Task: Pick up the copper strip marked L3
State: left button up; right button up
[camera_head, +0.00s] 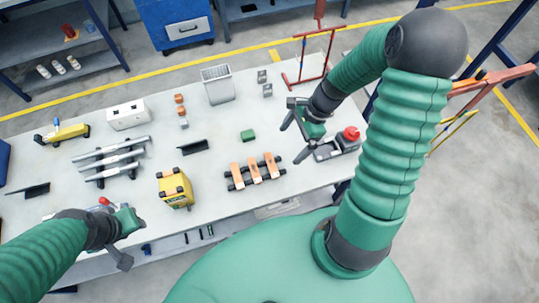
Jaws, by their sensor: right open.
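Three copper strips lie side by side across a dark rack (230,187) on the white table: a left one (237,176), a middle one (254,171) and a right one (271,166). Their markings are too small to read, so I cannot tell which is L3. My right gripper (296,138) is open and empty, above the table just right of and behind the rack, apart from the strips. My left gripper (123,243) is at the table's front left edge, away from the strips. Its fingers are not clear enough to tell their state.
A yellow box (175,188) stands left of the rack and a green block (248,135) behind it. A grey holder with a red knob (351,134) is right of my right gripper. Silver bars on a rack (112,158) lie at left. Bare table surrounds the strips.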

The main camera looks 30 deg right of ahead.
aim_at(272, 164)
jog(key=x, duration=0.5)
jog(key=w+x, duration=0.1)
jog(key=x, duration=0.2)
jog(key=shift+w+a+f+p, duration=0.1)
jog(key=shift+a+p, duration=0.2)
jog(key=shift+a, duration=0.1)
jog(key=f, duration=0.2)
jog(key=a+f+p, duration=0.1)
jog(key=shift+s+f, duration=0.15)
jog(key=shift+s, duration=0.1)
jog(key=shift+f, duration=0.4)
jog(key=shift+w, duration=0.1)
jog(key=shift+w+a+f, duration=0.1)
jog(key=shift+w, duration=0.05)
jog(key=c, duration=1.4)
pick_arm(q)
jog(key=shift+a+r, duration=0.15)
jog(key=shift+r, duration=0.75)
pick_arm(e)
jog(key=shift+c, duration=0.3)
